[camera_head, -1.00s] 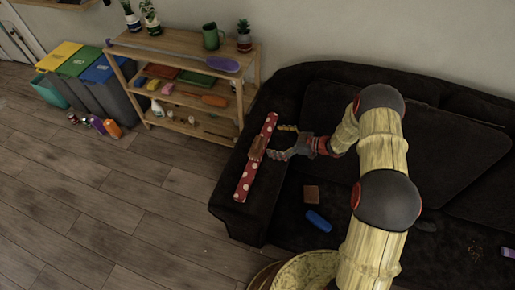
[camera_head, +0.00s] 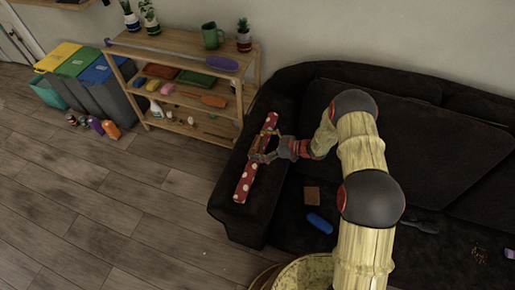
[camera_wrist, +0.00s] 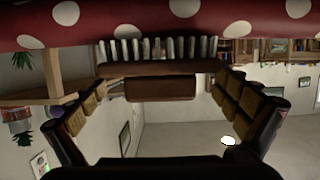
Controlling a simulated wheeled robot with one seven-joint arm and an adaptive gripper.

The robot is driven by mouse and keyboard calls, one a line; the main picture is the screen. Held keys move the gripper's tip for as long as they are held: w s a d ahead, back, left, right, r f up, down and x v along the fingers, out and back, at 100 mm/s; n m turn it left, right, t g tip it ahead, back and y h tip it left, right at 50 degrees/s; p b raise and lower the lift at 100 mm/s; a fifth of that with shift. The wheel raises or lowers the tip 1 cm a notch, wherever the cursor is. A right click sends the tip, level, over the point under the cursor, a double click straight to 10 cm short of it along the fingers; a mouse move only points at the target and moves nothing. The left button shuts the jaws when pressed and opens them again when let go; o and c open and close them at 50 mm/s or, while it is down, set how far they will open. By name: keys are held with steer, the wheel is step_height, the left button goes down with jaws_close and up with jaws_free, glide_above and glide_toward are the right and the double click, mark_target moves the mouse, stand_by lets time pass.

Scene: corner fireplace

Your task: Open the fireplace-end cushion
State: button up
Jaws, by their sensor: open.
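A red roll with white dots (camera_head: 243,187) lies along the sofa's left armrest. A brown brush-like piece (camera_wrist: 158,70) with pale bristles sits against the dotted red surface (camera_wrist: 150,14) in the wrist view. My gripper (camera_head: 262,145) is over the armrest at the roll. Its fingers are apart, one on each side of the brown piece, with no grip on it visible. The dark sofa has large back cushions (camera_head: 405,125) and a dark seat. I see no fireplace in the head view, so I cannot tell which cushion is at its end.
On the seat lie a brown block (camera_head: 311,195), a blue item (camera_head: 319,223) and a dark tool (camera_head: 418,226). A wooden shelf (camera_head: 178,50) with plants and tools stands left of the sofa, beyond it several bins (camera_head: 85,72). The wooden floor (camera_head: 120,200) at front left is clear.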

steer(key=shift+c, duration=0.8)
steer(key=c, duration=1.3)
steer(key=shift+o, duration=0.2)
steer(key=shift+r, duration=0.2)
